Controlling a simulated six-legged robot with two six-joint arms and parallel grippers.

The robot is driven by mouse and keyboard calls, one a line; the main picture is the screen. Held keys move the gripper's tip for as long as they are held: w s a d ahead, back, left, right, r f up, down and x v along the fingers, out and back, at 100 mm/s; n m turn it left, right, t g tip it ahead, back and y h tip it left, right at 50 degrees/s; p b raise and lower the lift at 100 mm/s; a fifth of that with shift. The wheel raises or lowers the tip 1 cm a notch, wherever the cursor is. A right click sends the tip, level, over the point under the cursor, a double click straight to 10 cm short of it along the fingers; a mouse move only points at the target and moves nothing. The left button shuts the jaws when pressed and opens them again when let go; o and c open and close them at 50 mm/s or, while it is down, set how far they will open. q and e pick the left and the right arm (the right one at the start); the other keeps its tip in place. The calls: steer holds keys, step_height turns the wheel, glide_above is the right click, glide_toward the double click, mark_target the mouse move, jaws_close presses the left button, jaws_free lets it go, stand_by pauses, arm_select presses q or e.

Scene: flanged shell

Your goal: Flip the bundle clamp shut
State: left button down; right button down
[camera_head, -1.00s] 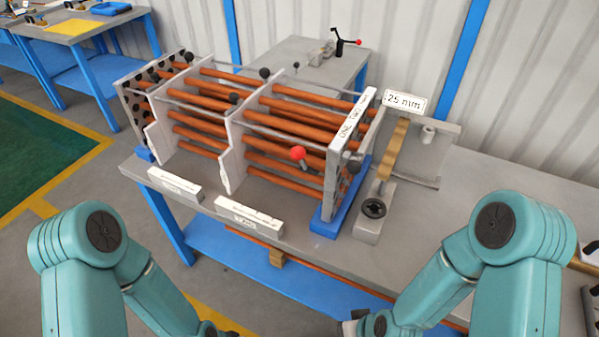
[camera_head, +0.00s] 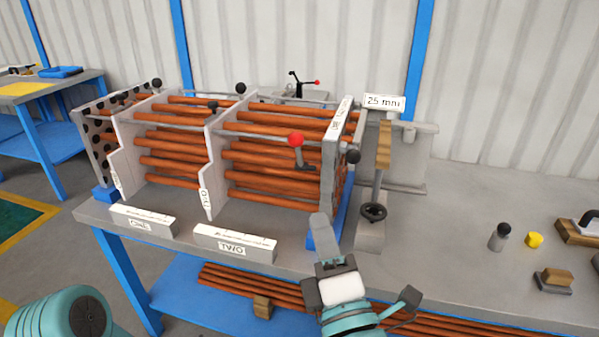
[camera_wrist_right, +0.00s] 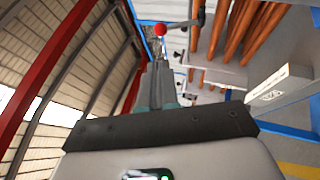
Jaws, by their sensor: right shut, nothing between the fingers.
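The bundle clamp's lever ends in a red ball knob (camera_head: 296,139). It stands roughly upright on a short grey stem, at the right end of the bundle of copper-coloured tubes (camera_head: 270,170). My right gripper (camera_head: 321,222) is shut and empty, below and slightly right of the knob and in front of the end plate (camera_head: 333,165). In the right wrist view the red knob (camera_wrist_right: 160,30) shows just beyond the tips of my shut right gripper (camera_wrist_right: 161,75), apart from them. The clamp's base is partly hidden. My left gripper is out of view.
White label blocks (camera_head: 235,244) stand along the bench's front edge. A post with a black handwheel (camera_head: 373,212) stands right of the bundle. Another red-knobbed lever (camera_head: 317,83) sits behind. The bench right of the post is mostly clear, with small parts (camera_head: 534,240) farther right.

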mark_target(298, 144)
steer(key=shift+d, duration=0.2)
steer(key=p+x, duration=0.2)
steer(key=x, duration=1.2)
steer(key=shift+w+a, duration=0.1)
steer(key=shift+a, duration=0.05)
steer(key=shift+r+p, duration=0.25)
steer(key=shift+p, duration=0.4)
steer(key=w+d+r+m+g+p, duration=0.1)
steer(key=w+m+g+p, duration=0.1)
steer(key=p, duration=0.9)
steer(key=w+d+r+m+g+h+p, duration=0.1)
steer(key=w+g+p, duration=0.3)
steer(key=p, duration=0.6)
steer(key=w+d+r, duration=0.1)
steer(key=w, duration=0.1)
steer(key=shift+w+m+g+p, duration=0.3)
steer(key=shift+w+m+p, duration=0.1)
steer(key=shift+w+d, duration=0.1)
steer(key=shift+w, duration=0.05)
